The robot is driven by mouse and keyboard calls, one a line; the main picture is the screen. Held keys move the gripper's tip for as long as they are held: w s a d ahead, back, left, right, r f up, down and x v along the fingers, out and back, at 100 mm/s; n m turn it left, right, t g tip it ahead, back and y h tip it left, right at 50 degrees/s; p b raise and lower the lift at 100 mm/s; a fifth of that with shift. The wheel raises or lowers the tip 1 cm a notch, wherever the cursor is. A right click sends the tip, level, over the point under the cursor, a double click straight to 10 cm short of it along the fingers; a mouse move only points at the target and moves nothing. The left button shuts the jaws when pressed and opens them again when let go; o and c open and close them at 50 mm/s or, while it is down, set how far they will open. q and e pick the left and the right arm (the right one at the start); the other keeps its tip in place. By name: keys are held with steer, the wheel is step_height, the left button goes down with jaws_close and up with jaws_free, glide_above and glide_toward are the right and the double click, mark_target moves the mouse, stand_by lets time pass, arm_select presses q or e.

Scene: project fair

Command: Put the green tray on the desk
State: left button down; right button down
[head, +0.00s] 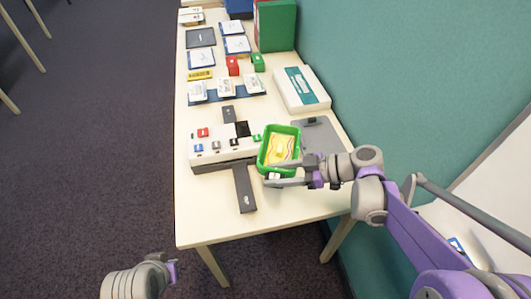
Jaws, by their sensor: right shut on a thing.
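The green tray (264,158) is a small open box with yellowish contents, over the right part of the desk (205,224). My right gripper (272,178) is shut on the tray at its near edge, with the arm coming in from the right. The tray hides part of the white board behind it. I cannot tell whether its bottom touches anything. My left arm shows at the bottom left, away from the desk, and its fingers cannot be made out clearly.
A white board with coloured buttons (205,160) lies left of the tray, near dark grey bars (244,188). A grey clipboard-like plate (318,137) and a white box (300,90) are to the right. Cards, red and green blocks stand farther back. The near desk end is clear.

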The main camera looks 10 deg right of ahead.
mark_target(274, 212)
step_height(274, 212, down, 18)
steer(key=b, duration=0.3)
steer(key=shift+c, duration=1.6)
jaws_free()
steer(key=v, duration=0.7)
steer(key=shift+s+d+r, duration=0.1)
steer(key=shift+d+r, duration=0.05)
steer(key=shift+d, duration=0.1)
